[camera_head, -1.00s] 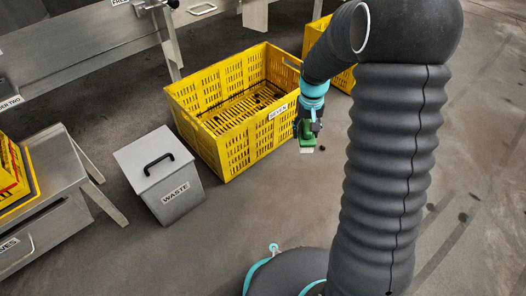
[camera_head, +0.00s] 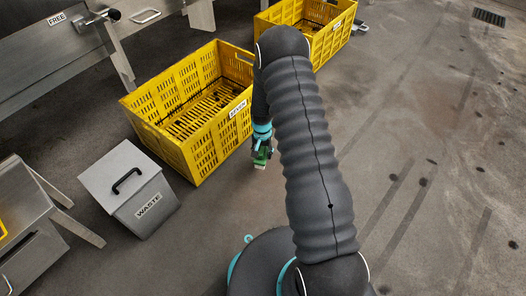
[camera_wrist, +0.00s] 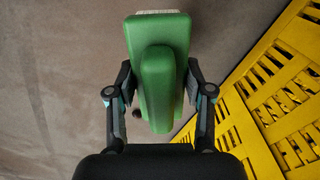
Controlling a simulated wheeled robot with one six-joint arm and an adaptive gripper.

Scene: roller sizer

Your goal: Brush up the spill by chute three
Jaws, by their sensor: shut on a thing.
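My gripper (camera_wrist: 158,82) is shut on a green brush (camera_wrist: 163,32) in the wrist view, one finger on each side of its handle. Pale bristles show at the brush's far edge. In the head view my gripper (camera_head: 262,148) holds the brush (camera_head: 261,164) low, just right of the near yellow crate; I cannot tell whether the bristles touch the floor. A small dark lump (camera_wrist: 137,112) shows partly behind the brush in the wrist view. Scattered dark lumps (camera_head: 423,182) lie on the floor to the right. No chute three sign is readable.
The near yellow crate (camera_head: 160,135) holds a few dark bits. A grey lidded WASTE bin (camera_head: 150,209) stands left of it. A second yellow crate (camera_head: 333,42) is behind my arm. Metal machinery (camera_head: 60,75) lines the left. The floor at right is open, with a drain grate (camera_head: 489,17).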

